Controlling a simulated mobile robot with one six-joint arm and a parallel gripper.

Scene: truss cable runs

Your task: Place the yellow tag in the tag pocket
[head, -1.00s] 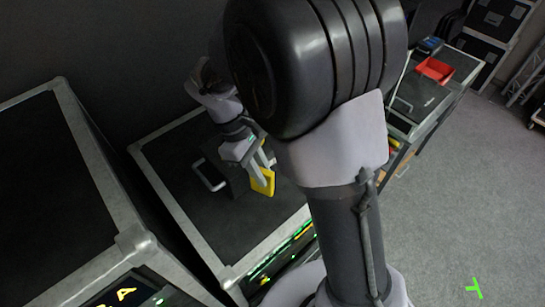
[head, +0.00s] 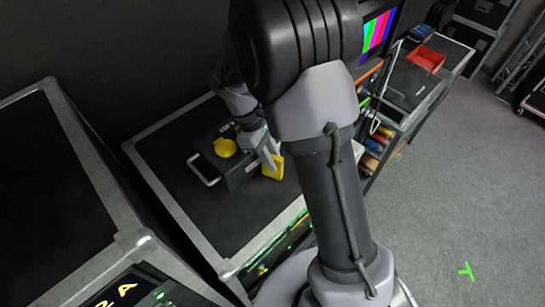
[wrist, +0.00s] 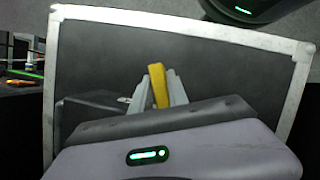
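My gripper (head: 268,160) is shut on the yellow tag (head: 273,168), which hangs between its two pale fingers. In the wrist view the tag (wrist: 158,86) stands upright between the fingertips (wrist: 162,90). The gripper is over the top of a black flight case (head: 222,215), at the right side of a dark box (head: 235,175) with a handle. I cannot tell whether the tag touches the box or the case. I cannot make out the tag pocket in either view.
A taller flight case (head: 45,190) stands at the left. A cart with a red bin (head: 426,60) stands at the back right. The grey floor (head: 450,190) on the right is open.

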